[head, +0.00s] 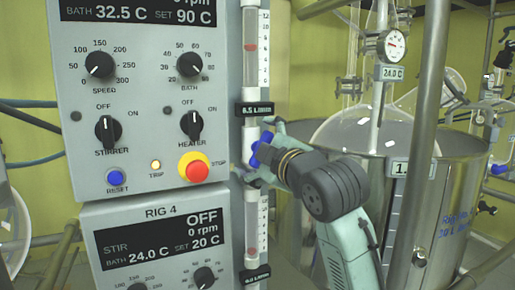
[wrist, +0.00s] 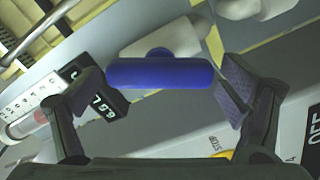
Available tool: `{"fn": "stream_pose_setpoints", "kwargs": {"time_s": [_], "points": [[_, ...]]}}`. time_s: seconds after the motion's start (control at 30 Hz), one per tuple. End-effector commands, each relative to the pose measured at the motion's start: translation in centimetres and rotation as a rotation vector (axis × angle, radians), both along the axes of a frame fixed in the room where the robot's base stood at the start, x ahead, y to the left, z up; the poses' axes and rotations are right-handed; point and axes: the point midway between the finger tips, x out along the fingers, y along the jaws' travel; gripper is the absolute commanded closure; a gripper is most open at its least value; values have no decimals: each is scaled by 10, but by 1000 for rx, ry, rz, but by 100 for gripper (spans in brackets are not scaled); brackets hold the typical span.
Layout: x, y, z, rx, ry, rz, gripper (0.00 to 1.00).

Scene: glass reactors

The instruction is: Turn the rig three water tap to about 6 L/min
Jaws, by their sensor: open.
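The blue water tap (head: 263,143) sits beside the upper control panel, below a black flow label (head: 257,108) reading about 6.5 L/MIN. In the wrist view the tap's blue bar handle (wrist: 160,73) lies crosswise, nearly level in the picture, with a finger near each end. My gripper (head: 270,148) is at the tap; in the wrist view my gripper (wrist: 162,84) is open around the handle, with a visible gap at the right finger. The flow label shows there too, tilted (wrist: 103,102). The upper panel's rig name is out of view.
The upper panel (head: 75,140) carries knobs and a red stop button (head: 193,167) just left of the tap. The RIG 4 panel (head: 100,215) is below. A steel vessel (head: 300,225) with glassware and a steel post (head: 425,130) stand to the right, close to my arm.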

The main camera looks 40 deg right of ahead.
Motion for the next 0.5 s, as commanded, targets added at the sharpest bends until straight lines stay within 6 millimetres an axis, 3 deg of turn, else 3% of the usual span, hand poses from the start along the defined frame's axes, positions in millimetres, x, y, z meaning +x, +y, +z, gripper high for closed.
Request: {"fn": "stream_pose_setpoints", "kwargs": {"time_s": [0.23,0.5], "points": [[-16,3,0,0,-2,-2,10],[-72,16,1,-1,-3,-3,10]]}}
